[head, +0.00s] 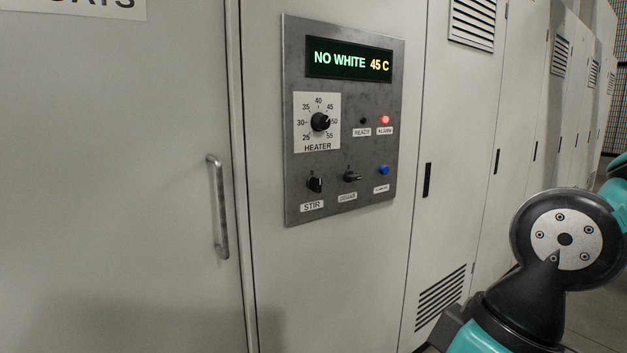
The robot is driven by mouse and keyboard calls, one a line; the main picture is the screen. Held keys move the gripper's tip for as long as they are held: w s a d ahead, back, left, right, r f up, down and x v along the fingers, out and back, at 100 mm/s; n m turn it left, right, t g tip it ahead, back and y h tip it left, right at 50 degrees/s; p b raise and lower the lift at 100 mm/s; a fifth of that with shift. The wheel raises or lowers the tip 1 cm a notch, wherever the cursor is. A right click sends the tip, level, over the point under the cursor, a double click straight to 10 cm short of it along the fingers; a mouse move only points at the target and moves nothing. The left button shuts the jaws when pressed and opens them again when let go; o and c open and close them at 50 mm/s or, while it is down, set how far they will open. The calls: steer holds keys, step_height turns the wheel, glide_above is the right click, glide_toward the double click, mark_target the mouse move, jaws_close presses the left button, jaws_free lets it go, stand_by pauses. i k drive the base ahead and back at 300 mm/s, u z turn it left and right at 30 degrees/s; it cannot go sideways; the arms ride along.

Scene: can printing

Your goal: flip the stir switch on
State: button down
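The stir switch (315,184) is a small black knob at the lower left of a grey metal control panel (343,215). A white label (312,206) reading STIR sits just below it. The exact setting of the switch is too small to tell. A display (349,65) at the top of the panel reads NO WHITE 45 C. My arm shows at the right side of the picture, apart from the panel. My gripper is not in view.
Beside the stir switch are a second black switch (352,176) and a blue button (383,169). Above are the heater dial (320,122) and a lit red alarm lamp (385,119). A door handle (218,207) sticks out to the left. Cabinet doors (470,150) line the right.

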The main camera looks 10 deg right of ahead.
mark_target(314, 183)
steer(key=z, duration=0.2)
steer(key=i, duration=1.05)
steer(key=u, duration=0.55)
